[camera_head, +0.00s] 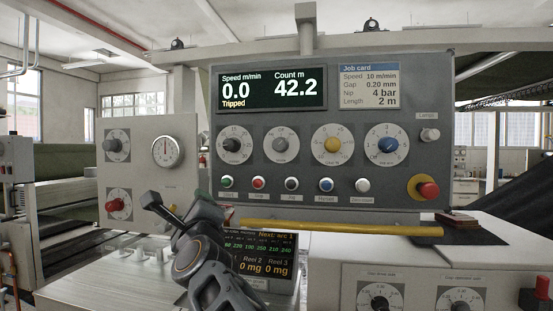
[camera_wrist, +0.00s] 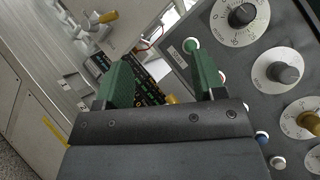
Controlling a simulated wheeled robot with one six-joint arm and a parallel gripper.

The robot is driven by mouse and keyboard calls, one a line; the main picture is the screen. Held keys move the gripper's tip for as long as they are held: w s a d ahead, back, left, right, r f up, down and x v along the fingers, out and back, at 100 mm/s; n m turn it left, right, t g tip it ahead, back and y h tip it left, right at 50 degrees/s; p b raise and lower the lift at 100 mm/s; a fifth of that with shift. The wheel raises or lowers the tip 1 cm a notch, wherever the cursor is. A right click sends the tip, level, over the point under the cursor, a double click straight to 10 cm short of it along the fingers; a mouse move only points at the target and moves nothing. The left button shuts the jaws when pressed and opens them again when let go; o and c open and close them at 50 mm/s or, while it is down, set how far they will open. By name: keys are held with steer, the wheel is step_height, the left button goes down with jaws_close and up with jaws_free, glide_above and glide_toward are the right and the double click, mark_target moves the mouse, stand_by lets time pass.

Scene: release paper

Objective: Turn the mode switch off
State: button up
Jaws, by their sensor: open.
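The grey control panel (camera_head: 330,185) carries a row of round dials. The blue knob (camera_head: 388,145) on the right of this row has a numbered white dial, with what looks like an "Off" mark at its lower left. I cannot read a mode label on it. The blue knob is not clearly visible there.
A yellow bar (camera_head: 340,229) runs below the panel. A red button (camera_head: 428,190) sticks out at the panel's lower right, and several small buttons line its lower part. A display (camera_head: 262,260) stands behind my arm. The space before the panel's dials is clear.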

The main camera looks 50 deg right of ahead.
steer(key=s+d+r+m+g+h, duration=0.3)
steer(key=s+d+r+m+h, duration=0.35)
steer(key=m, duration=0.65)
steer(key=m+g+h, duration=0.5)
steer(key=m, duration=0.3)
glide_toward(279, 146)
steer(key=shift+m+g+h, duration=0.25)
steer(key=shift+m+g, duration=0.05)
steer(key=shift+m, duration=0.2)
steer(key=p+x, duration=0.3)
steer(key=x, duration=0.6)
steer(key=shift+w+p, duration=0.2)
steer(key=shift+p, duration=0.1)
steer(key=shift+w+d+r, duration=0.1)
steer(key=shift+w+d, duration=0.2)
steer(key=shift+d, duration=0.2)
steer(key=shift+c, duration=0.4)
